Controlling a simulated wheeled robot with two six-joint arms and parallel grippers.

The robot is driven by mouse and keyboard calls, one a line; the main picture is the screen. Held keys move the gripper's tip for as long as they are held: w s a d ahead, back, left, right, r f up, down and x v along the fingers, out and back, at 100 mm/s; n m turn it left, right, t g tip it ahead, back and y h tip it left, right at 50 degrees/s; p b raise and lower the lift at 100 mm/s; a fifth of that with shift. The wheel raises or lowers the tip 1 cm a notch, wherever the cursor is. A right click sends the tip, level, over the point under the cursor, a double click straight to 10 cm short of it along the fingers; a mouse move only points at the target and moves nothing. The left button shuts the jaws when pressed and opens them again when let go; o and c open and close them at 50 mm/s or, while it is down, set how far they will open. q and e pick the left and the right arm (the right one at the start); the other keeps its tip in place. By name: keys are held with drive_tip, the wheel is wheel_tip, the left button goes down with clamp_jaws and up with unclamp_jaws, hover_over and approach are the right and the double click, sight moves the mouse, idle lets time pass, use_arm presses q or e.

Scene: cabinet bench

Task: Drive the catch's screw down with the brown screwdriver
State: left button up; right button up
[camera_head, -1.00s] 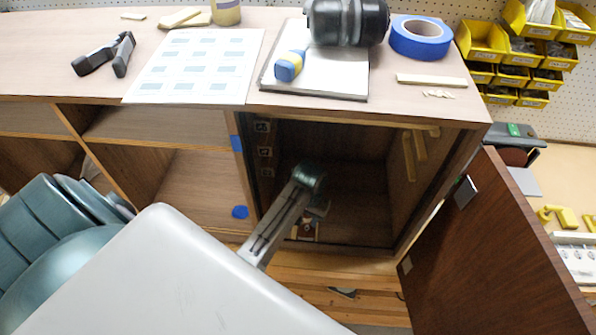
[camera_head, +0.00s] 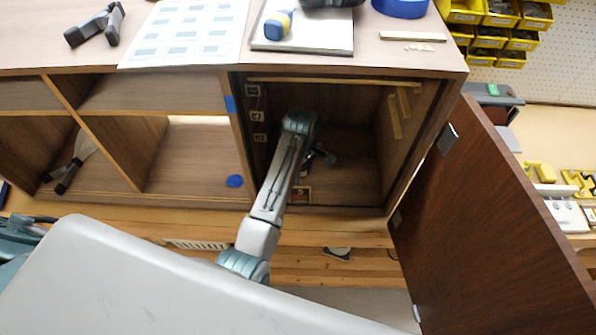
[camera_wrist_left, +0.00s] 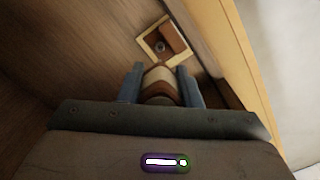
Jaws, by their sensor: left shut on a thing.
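My left gripper (camera_head: 322,158) is inside the open cabinet bay, low near its front. In the left wrist view its two blue-grey fingers (camera_wrist_left: 160,84) are shut on the brown screwdriver (camera_wrist_left: 160,78), whose brown-and-cream banded handle shows end-on. The screwdriver's tip is hidden. In the head view the catch (camera_head: 302,195) seems to be the small reddish-brown square at the bay's front edge. Whether the tip touches the screw cannot be told.
The brown cabinet door (camera_head: 480,220) stands open at the right.

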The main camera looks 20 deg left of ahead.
use_arm(q)
drive_tip(key=shift+f+b, duration=0.35)
drive_tip(key=shift+f, duration=2.2)
drive_tip(key=shift+f, duration=0.35)
idle(0.3)
drive_tip(key=m, duration=0.6)
drive_tip(key=shift+s+a, duration=0.1)
drive_tip(key=m, duration=0.7)
drive_tip(key=shift+a+m, duration=0.1)
drive_tip(key=shift+m, duration=0.3)
drive_tip(key=m, duration=0.7)
drive_tip(key=shift+a+f, duration=0.1)
drive_tip(key=m, duration=0.7)
drive_tip(key=shift+m, duration=0.4)
